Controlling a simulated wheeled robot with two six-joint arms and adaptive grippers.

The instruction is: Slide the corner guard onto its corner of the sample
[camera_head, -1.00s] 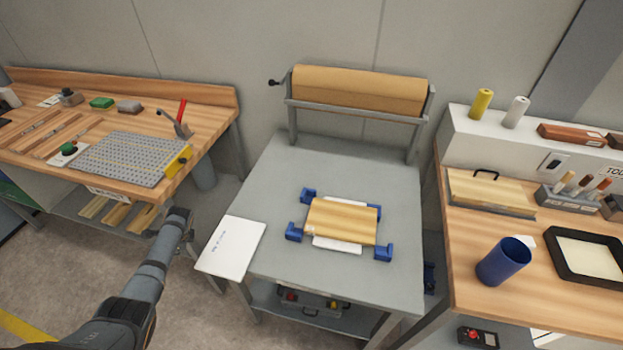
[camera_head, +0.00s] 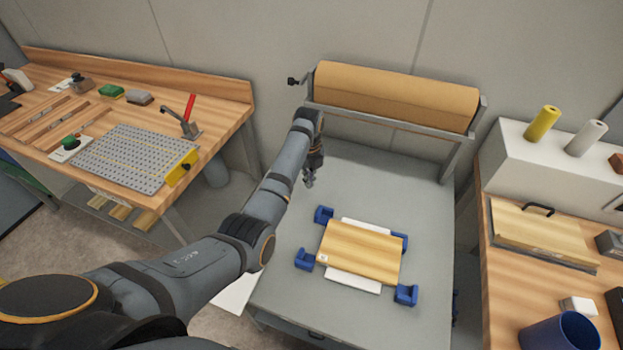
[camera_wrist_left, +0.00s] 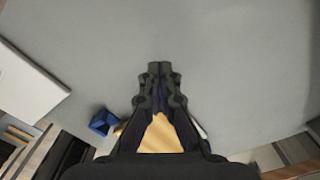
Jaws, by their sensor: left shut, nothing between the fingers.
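The sample (camera_head: 362,253), a light wooden board, lies on the grey table over a white piece (camera_head: 352,281). Blue corner guards stand near its corners: far left (camera_head: 323,214), near left (camera_head: 304,259), near right (camera_head: 406,294) and far right (camera_head: 401,240), the last partly hidden by the board. I cannot tell which guards touch the board. My left gripper (camera_head: 309,184) is shut and empty above the table, beyond the far-left guard. In the left wrist view its fingers (camera_wrist_left: 160,66) hide part of the sample (camera_wrist_left: 158,135); one blue guard (camera_wrist_left: 103,122) shows at left. My right gripper is out of view.
A tan roller (camera_head: 395,95) on a frame stands at the table's back edge. A white sheet (camera_wrist_left: 28,80) lies at the table's edge. Wooden benches flank the table; a blue cup (camera_head: 560,334) stands on the right one. Table surface (camera_head: 385,185) behind the sample is clear.

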